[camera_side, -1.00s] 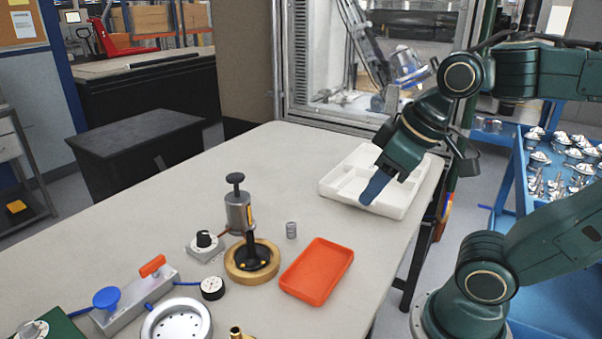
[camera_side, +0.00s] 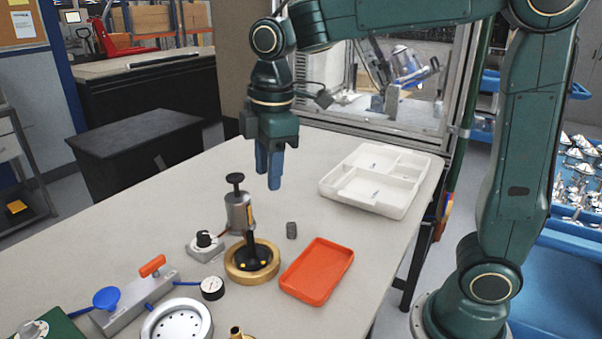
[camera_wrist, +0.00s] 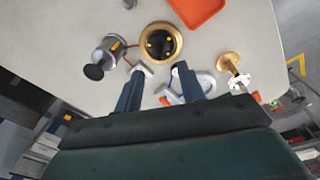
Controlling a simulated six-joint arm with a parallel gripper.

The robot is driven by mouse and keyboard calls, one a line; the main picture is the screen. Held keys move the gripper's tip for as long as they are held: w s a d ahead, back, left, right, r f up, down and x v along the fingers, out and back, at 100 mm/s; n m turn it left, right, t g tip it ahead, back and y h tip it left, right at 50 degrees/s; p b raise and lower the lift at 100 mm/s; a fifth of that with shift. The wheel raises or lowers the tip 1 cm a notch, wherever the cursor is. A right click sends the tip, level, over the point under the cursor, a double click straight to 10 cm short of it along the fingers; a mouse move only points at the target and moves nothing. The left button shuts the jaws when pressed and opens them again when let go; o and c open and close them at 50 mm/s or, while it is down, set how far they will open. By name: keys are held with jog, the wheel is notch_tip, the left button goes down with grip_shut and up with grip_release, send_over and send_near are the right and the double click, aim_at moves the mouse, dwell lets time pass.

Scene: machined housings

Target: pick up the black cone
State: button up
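The black cone (camera_side: 251,252) stands upright inside a brass-coloured ring (camera_side: 238,277) on the table, with a narrow stem rising from a wide base with yellow dots. In the wrist view, the cone (camera_wrist: 160,43) shows from above as a dark disc with yellow dots inside the ring (camera_wrist: 179,40). My gripper (camera_side: 268,180) points down in the air, above and behind the cone in the side view. In the wrist view, its two blue fingers (camera_wrist: 158,70) are apart with nothing between them. The cone appears just beyond the fingertips there.
A grey plunger device (camera_side: 238,212) stands close behind the cone. A black-knobbed block (camera_side: 205,248), a dial gauge (camera_side: 212,288), a small grey cylinder (camera_side: 291,230) and an orange tray (camera_side: 318,270) surround the ring. A white compartment tray (camera_side: 378,180) lies further back right.

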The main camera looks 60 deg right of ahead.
aim_at(249, 232)
jog(key=w+a+n, duration=0.1)
jog(key=w+f+n, duration=0.1)
jog(key=w+a+f+n+g, duration=0.1)
jog(key=w, duration=0.1)
jog(key=shift+w+a+f, duration=0.1)
jog(key=shift+a+f, duration=0.05)
jog(key=shift+a, duration=0.15)
jog(key=shift+f, duration=0.1)
jog(key=shift+f, duration=4.25)
jog(key=shift+s+f, duration=0.2)
jog(key=shift+f, duration=1.1)
jog(key=shift+s+f, duration=0.15)
jog(key=shift+f, duration=1.1)
grip_shut()
